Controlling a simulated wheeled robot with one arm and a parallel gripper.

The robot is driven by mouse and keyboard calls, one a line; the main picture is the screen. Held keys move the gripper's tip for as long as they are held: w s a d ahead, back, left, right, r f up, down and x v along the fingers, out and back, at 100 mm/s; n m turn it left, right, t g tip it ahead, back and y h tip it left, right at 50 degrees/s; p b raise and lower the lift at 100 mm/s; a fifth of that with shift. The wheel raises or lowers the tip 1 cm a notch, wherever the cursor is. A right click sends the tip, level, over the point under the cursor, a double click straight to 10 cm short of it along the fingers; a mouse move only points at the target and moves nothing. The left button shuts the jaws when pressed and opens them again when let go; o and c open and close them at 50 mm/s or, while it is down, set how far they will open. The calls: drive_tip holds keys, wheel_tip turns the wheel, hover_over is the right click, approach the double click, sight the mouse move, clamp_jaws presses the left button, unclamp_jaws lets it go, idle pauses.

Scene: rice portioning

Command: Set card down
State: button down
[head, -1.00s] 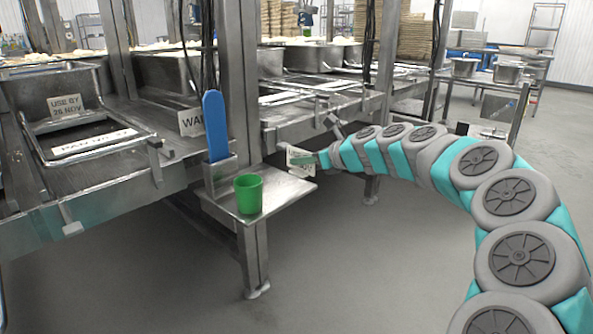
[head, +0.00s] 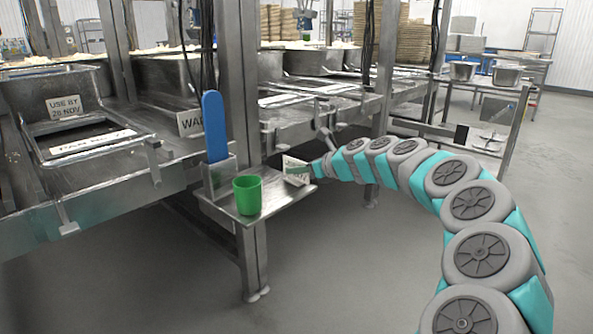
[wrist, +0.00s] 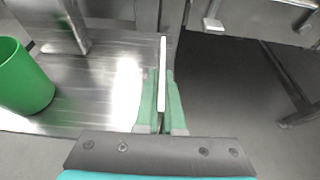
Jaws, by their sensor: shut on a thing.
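A white card (head: 296,170) with print on it is at the end of my arm, at the right edge of the small metal shelf (head: 228,204). My gripper (head: 315,170) is shut on the card. In the wrist view the card (wrist: 162,70) shows edge-on as a thin upright white strip between the green fingers of my gripper (wrist: 161,105). There it lines up with the right edge of the metal shelf (wrist: 95,85). I cannot tell whether its lower edge touches the shelf.
A green cup (head: 248,194) stands on the shelf, left of the card; it also shows in the wrist view (wrist: 22,78). A blue paddle (head: 215,126) stands in a metal holder behind it. A steel post (head: 240,80) rises beside the shelf. Floor is open to the right.

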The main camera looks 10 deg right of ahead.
drive_tip(key=shift+f, duration=0.1)
drive_tip(key=c, duration=1)
unclamp_jaws()
drive_tip(key=shift+c, duration=0.2)
drive_tip(key=shift+s+d+r, duration=0.15)
drive_tip(key=shift+r, duration=0.1)
drive_tip(key=p+v, duration=0.1)
drive_tip(key=v, duration=1)
drive_tip(key=shift+s, duration=0.25)
drive_tip(key=shift+d, duration=0.1)
